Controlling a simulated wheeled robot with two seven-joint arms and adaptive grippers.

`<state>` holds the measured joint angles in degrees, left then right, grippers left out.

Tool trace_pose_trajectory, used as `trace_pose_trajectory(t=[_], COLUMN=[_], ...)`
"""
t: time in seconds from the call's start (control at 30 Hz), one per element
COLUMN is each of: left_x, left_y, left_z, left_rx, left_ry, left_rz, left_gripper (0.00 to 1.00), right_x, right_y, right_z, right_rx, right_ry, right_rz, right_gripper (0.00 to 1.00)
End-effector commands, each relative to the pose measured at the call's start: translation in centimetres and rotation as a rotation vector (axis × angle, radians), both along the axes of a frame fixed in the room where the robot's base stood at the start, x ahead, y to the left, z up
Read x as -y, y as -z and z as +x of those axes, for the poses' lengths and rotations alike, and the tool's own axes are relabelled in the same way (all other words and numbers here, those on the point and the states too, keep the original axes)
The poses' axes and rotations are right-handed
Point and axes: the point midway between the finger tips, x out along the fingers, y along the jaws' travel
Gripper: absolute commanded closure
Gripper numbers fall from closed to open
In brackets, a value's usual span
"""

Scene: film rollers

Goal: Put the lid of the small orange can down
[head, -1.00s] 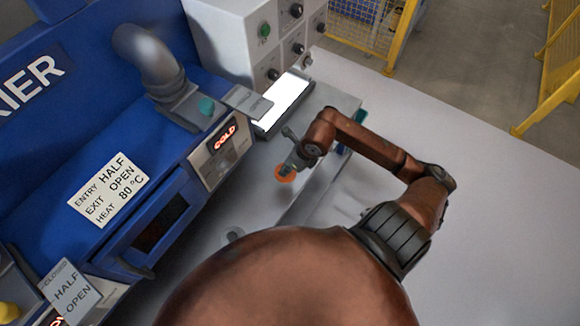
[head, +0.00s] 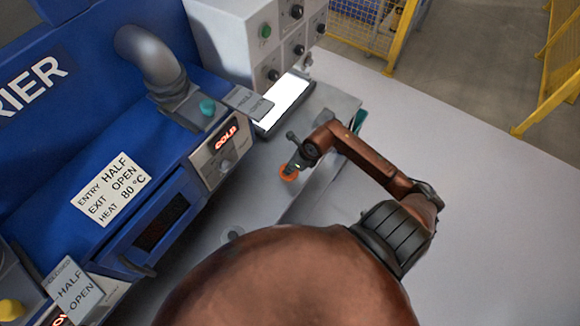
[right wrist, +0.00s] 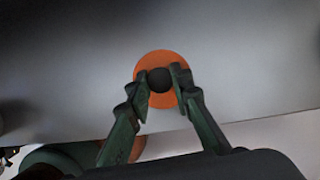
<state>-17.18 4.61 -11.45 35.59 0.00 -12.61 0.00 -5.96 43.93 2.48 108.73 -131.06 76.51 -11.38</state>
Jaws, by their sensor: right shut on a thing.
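My right gripper (head: 296,166) is shut on the black knob (right wrist: 160,80) of the round orange lid (right wrist: 160,58). In the right wrist view the fingers grip the knob from both sides and the orange disc shows around it. In the head view the lid (head: 288,174) is a small orange disc at the fingertips, over the grey surface beside the blue machine; I cannot tell whether it touches that surface. A second orange piece (right wrist: 138,146) shows partly behind the left finger in the wrist view; I cannot tell whether it is the can. My left gripper is not in view.
The blue machine (head: 110,235) with signs and a red display stands at left. A control box (head: 230,45) and bright screen (head: 284,102) stand behind. The white tabletop (head: 440,130) to the right is clear. A green round thing (right wrist: 60,158) shows low in the wrist view.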

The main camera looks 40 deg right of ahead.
Motion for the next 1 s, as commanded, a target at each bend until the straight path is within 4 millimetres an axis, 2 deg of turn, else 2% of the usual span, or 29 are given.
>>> trace_pose_trajectory(t=[0.1, 0.13, 0.37, 0.73, 0.87, 1.0], left_x=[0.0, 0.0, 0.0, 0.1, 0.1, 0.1], left_y=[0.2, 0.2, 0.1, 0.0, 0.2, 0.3], left_z=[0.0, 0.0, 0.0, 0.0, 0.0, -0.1], left_rx=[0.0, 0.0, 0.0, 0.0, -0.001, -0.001], left_ry=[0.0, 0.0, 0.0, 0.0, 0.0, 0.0], left_rz=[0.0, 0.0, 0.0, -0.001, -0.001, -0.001], left_gripper=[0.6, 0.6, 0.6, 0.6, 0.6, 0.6], right_x=[0.0, 0.0, 0.0, 0.1, 0.4, 0.8], right_y=[0.2, 0.2, 0.1, -0.5, -2.2, -4.9], right_z=[0.0, 0.0, 0.0, -0.1, -0.7, -1.9], right_rx=[0.0, 0.0, 0.0, 0.001, 0.003, 0.002], right_ry=[0.0, 0.0, 0.0, -0.001, -0.002, -0.002], right_rz=[0.0, 0.0, 0.0, -0.001, -0.005, -0.006], right_gripper=[1.0, 0.78, 0.63, 0.63, 0.63, 0.63])
